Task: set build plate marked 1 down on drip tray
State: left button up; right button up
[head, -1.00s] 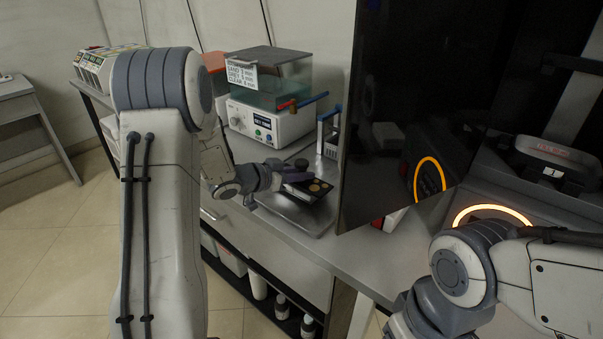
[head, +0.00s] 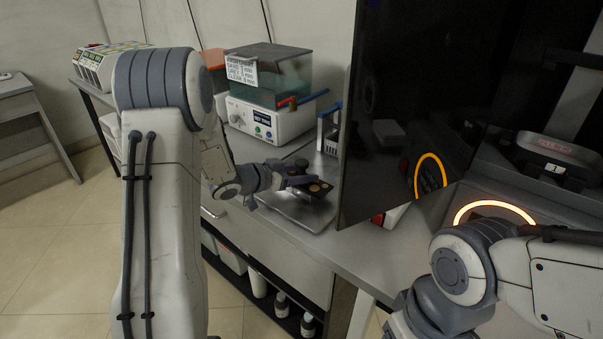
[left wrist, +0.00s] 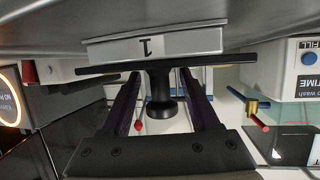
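The build plate marked 1 (left wrist: 145,47) is a pale block with a "1" on its side, a thin black plate and a black knob (left wrist: 162,105). The left wrist view is upside down. There the block meets the grey metal drip tray (left wrist: 240,18), with no clear gap. In the head view the black plate (head: 316,188) lies level over the drip tray (head: 304,218). My left gripper (left wrist: 161,80) has its fingers either side of the knob, with gaps showing on both sides. It also shows in the head view (head: 302,180). My right gripper is out of view.
A white wash machine (head: 262,121) with a clear tank stands behind the tray. A small rack (head: 328,132) stands at the back. A dark glossy panel (head: 390,110) rises close to the tray's right. Bare bench (head: 375,250) lies in front of it.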

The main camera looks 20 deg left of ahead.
pick_arm(q)
jog(key=shift+s, duration=0.1)
jog(key=p+v, duration=0.1)
jog(key=v, duration=0.9)
jog(key=shift+s+a+r+p, duration=0.1)
jog(key=shift+a+p, duration=0.05)
jog(key=shift+p, duration=0.15)
jog(key=shift+s, duration=0.1)
